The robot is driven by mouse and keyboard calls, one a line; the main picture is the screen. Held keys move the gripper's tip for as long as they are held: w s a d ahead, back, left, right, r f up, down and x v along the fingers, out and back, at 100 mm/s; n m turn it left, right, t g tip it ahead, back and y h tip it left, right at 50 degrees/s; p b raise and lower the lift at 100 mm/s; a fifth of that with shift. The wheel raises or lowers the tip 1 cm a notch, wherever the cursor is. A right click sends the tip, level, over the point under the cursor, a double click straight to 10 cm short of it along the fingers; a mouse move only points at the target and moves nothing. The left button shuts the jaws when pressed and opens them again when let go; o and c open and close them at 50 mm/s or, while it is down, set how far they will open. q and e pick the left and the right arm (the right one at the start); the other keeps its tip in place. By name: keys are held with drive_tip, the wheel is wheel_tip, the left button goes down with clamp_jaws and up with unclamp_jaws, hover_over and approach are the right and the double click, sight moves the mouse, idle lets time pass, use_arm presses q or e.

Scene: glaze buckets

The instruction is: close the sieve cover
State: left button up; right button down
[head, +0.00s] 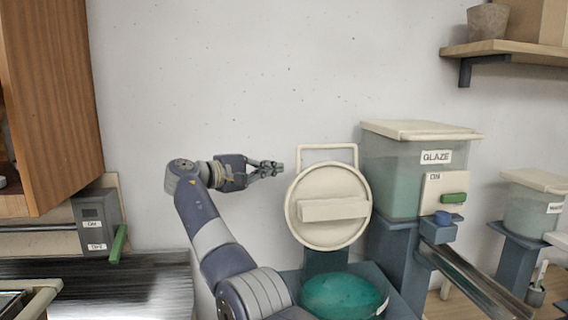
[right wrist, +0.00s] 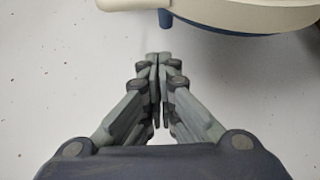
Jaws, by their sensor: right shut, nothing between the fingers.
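The sieve cover (head: 328,230) is a round cream disc with a raised rim and a block-like bar across its front. It stands upright, open, above and behind the round sieve opening, where green glaze (head: 342,297) shows. My right gripper (head: 280,168) is shut and empty, left of the cover's upper edge in the head view and apart from it in the picture. In the right wrist view its closed fingertips (right wrist: 159,57) point toward a cream rim with a dark blue underside (right wrist: 225,12), likely the cover. My left gripper is not in view.
A cream frame (head: 328,148) rises behind the cover. A grey box (head: 96,222) with a green lever is at the left. Bare wall lies behind my gripper.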

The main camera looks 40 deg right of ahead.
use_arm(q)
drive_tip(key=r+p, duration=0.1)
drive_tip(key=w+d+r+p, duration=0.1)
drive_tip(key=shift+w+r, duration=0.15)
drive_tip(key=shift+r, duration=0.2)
use_arm(e)
drive_tip(key=s, duration=0.1)
drive_tip(key=s+d, duration=0.1)
drive_tip(key=s, duration=0.1)
drive_tip(key=shift+s+d+r, duration=0.2)
drive_tip(key=shift+s+d, duration=0.1)
drive_tip(key=shift+d, duration=0.05)
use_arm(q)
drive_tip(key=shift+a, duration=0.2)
